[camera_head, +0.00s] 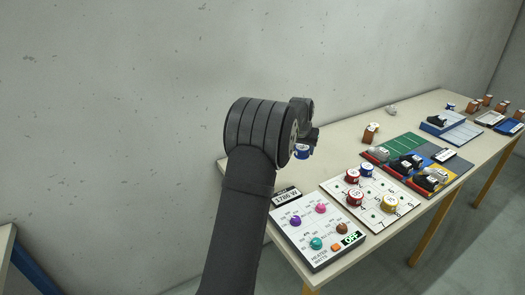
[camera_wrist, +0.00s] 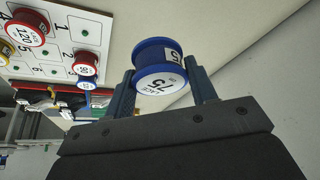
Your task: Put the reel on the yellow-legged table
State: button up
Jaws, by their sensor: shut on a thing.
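A blue reel (camera_wrist: 160,65) with a white label reading 75 is between the two fingers of my gripper (camera_wrist: 160,90) in the wrist view. My gripper is shut on it. In the head view my gripper (camera_head: 311,138) is over the left part of the long yellow-legged table (camera_head: 345,149), close to the wall, and the reel (camera_head: 303,153) shows just below it. The reel looks held above the tabletop; the exact gap is hard to tell. My arm hides part of this table's left end. The corner of another table (camera_head: 5,243), with a blue leg, shows at the lower left.
A heater panel (camera_head: 306,252) with coloured knobs lies in front, beside a 1786 W display (camera_head: 286,196). Shoes on coloured mats (camera_head: 403,145) lie further right. Bare tabletop runs along the wall side.

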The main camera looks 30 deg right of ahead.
jog(key=s+d+m, duration=0.2)
jog(key=s+d, duration=0.6)
jog(key=d, duration=0.3)
jog(key=m+g, duration=0.2)
send_over(370, 191)
notch_tip(370, 191, down, 6)
jog(key=shift+h, duration=0.4)
jog(key=shift+a+f, duration=0.15)
jog(key=shift+f, duration=1.7)
jog(key=shift+a+f, duration=0.1)
jog(key=shift+f, duration=1.7)
jog(key=shift+f, duration=0.1)
jog(key=o, duration=1.1)
jog(key=shift+o, duration=0.2)
